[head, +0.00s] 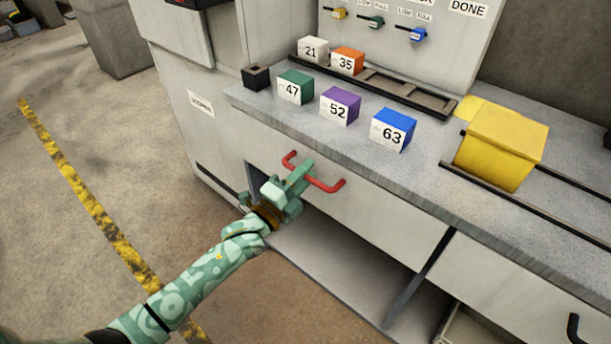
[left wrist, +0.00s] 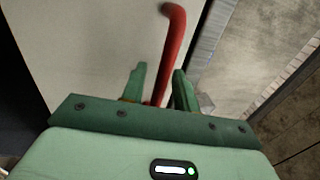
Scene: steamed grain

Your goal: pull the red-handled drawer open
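The red handle (head: 318,176) is a bar on the pale drawer front (head: 385,222) under the counter. The drawer front looks flush with the cabinet, so the drawer appears shut. My left gripper (head: 302,172) is at the middle of the handle and hides part of it. In the left wrist view the red handle (left wrist: 174,52) runs down between the two fingers of my left gripper (left wrist: 160,88). The fingers stand apart on either side of the bar, with a gap visible; the contact is hard to see. My right gripper is out of view.
Numbered blocks, including green (head: 295,87), purple (head: 340,105) and blue (head: 393,129), stand on the counter. An open shelf (head: 335,255) lies below the drawer.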

